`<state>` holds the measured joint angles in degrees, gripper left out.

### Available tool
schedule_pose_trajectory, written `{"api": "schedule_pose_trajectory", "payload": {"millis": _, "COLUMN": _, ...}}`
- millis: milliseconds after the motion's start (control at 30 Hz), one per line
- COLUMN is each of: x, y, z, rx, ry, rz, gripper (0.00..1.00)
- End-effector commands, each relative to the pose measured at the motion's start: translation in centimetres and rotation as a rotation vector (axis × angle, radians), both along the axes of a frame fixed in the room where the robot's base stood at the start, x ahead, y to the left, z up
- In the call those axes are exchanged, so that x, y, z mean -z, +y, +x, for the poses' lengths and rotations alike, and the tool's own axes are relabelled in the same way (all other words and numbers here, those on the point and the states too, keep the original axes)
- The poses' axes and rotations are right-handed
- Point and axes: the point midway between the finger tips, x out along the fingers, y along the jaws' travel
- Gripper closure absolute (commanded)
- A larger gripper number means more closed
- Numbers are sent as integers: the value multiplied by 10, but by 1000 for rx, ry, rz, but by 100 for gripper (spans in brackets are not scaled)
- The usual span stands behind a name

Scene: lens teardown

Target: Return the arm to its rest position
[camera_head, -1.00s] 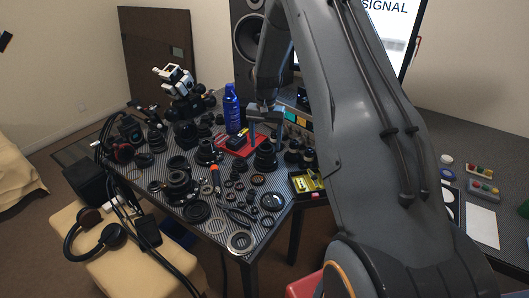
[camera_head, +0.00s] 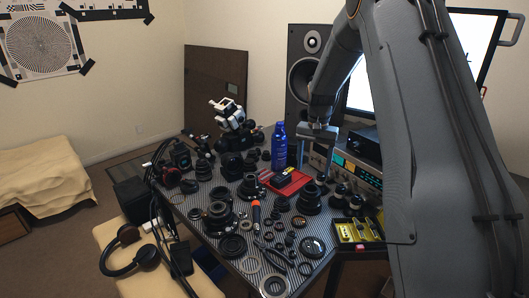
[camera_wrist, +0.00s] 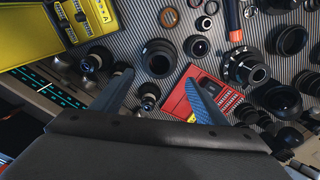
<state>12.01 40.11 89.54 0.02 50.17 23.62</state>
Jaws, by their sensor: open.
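My gripper (camera_head: 318,143) is above the back right part of the striped worktable, near the red case and a stack of black lens barrels (camera_head: 312,196). In the wrist view my gripper (camera_wrist: 160,92) shows two fingers spread apart, with nothing between them but the table and small parts below. The arm reaches in from the right side of the head view and hides part of the monitor and the right of the table.
A blue bottle (camera_head: 279,146) stands beside the red case (camera_head: 291,183). Lens rings and barrels crowd the table. A yellow tray (camera_head: 357,232) sits at the right, an instrument with a lit display (camera_head: 359,172) behind. A tall speaker (camera_head: 301,75) stands at the back.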

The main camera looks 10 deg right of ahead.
Motion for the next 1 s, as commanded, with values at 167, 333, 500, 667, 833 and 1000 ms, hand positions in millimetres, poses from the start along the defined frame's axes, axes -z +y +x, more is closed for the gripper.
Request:
{"api": "schedule_pose_trajectory", "payload": {"millis": 167, "x": -10, "y": 19, "z": -23, "rx": -59, "ry": -7, "rz": -2, "gripper": 33}}
{"api": "schedule_pose_trajectory", "payload": {"millis": 333, "x": -25, "y": 60, "z": -85, "rx": -204, "ry": -26, "rz": -7, "gripper": 33}}
{"api": "schedule_pose_trajectory", "payload": {"millis": 500, "x": -33, "y": 97, "z": -163, "rx": -365, "ry": -49, "rz": -14, "gripper": 33}}
{"api": "schedule_pose_trajectory", "payload": {"millis": 667, "x": -31, "y": 121, "z": -237, "rx": -502, "ry": -66, "rz": -21, "gripper": 33}}
{"api": "schedule_pose_trajectory", "payload": {"millis": 833, "x": -26, "y": 134, "z": -290, "rx": -595, "ry": -77, "rz": -25, "gripper": 33}}
{"api": "schedule_pose_trajectory", "payload": {"millis": 1000, "x": -24, "y": 136, "z": -307, "rx": -626, "ry": -81, "rz": -26, "gripper": 33}}
